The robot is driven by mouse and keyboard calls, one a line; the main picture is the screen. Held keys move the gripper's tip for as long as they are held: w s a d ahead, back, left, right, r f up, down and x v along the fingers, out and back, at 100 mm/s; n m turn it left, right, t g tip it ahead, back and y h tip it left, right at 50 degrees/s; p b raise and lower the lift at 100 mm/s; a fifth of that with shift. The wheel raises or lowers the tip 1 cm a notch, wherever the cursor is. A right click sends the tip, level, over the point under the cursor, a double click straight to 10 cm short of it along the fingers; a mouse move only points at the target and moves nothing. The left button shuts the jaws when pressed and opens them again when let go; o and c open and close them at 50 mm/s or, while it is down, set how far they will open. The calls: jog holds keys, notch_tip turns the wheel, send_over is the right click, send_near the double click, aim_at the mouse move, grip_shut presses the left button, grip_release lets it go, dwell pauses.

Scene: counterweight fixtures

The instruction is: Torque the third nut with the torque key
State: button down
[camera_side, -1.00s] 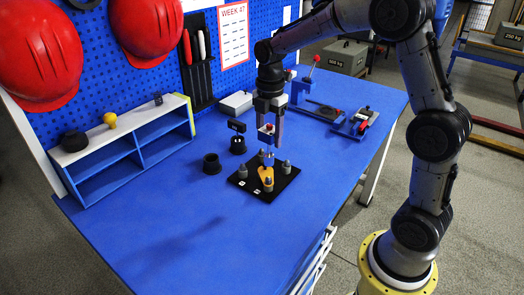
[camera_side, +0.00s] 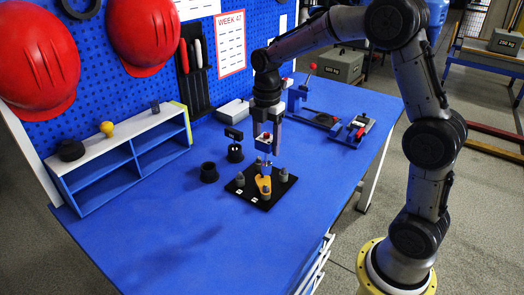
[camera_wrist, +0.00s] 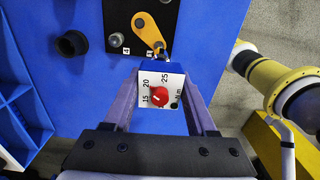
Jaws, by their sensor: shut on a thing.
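My gripper (camera_side: 267,146) is shut on the torque key, which hangs upright between its fingers. In the wrist view the key's white dial plate (camera_wrist: 172,82) shows 15, 20 and 25 and a red knob (camera_wrist: 158,95). Below it is the black plate (camera_side: 246,193), which carries several grey posts or nuts and an orange, link-shaped piece (camera_side: 263,184). That piece also shows in the wrist view (camera_wrist: 149,29). The key's lower end is above or at the plate's far part, near the orange piece. The key hides the nut under it, so I cannot tell whether they touch.
A blue-and-white shelf (camera_side: 125,148) is at the back left. A fixture with a red-knobbed lever (camera_side: 312,85) and a red-handled clamp (camera_side: 357,131) stand at the right. The bench front is clear.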

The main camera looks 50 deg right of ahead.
jog(key=shift+r+n, duration=0.2)
jog(key=shift+n, duration=0.4)
jog(key=w+d+r+n, duration=0.3)
jog(key=w+d+n, duration=0.3)
jog(key=w+n, duration=0.3)
jog(key=w+d+f+n, duration=0.1)
jog(key=d+f, duration=0.3)
jog(key=f, duration=0.3)
jog(key=shift+n, duration=0.3)
jog(key=shift+f, duration=1.65)
dwell(0.3)
dwell(0.5)
